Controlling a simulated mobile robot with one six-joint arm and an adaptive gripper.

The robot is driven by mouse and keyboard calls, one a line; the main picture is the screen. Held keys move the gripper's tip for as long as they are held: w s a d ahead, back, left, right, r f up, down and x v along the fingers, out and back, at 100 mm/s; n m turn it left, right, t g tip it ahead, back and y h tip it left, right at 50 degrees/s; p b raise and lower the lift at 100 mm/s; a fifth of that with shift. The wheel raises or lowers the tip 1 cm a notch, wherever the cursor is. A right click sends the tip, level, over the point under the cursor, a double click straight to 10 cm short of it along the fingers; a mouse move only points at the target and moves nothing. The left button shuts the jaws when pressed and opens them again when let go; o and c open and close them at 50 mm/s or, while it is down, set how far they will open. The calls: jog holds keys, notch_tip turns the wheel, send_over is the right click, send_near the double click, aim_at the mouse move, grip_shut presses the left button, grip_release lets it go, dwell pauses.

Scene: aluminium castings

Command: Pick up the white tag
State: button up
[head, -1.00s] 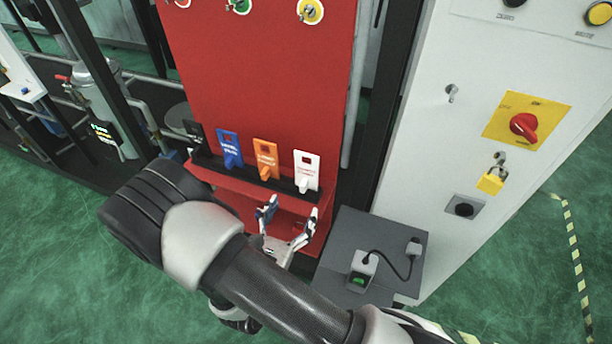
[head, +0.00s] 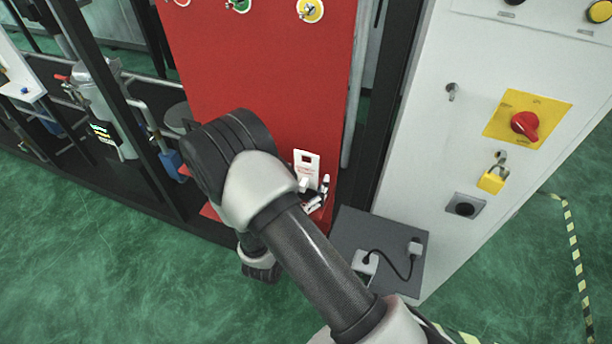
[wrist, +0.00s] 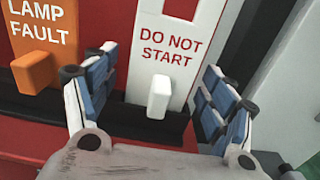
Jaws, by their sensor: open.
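The white tag (wrist: 173,52) reads "DO NOT START" and has a white block-shaped grip (wrist: 158,97) at its lower end. It stands upright in a black rack (wrist: 132,113) on the red board. In the head view the white tag (head: 307,166) shows beside my arm, which hides the other tags. My gripper (wrist: 155,92) is open in the wrist view, with one blue-padded finger on each side of the tag's grip and gaps between. In the head view only part of my gripper (head: 318,195) shows, at the tag's lower end.
An orange "LAMP FAULT" tag (wrist: 42,35) stands close left of the white tag in the wrist view. In the head view, a grey box (head: 350,232) with a cable sits lower right, beside a white cabinet (head: 440,150) with a red switch (head: 524,123).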

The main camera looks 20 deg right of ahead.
jog(key=shift+c, duration=0.2)
jog(key=c, duration=1.1)
jog(key=shift+r, duration=0.15)
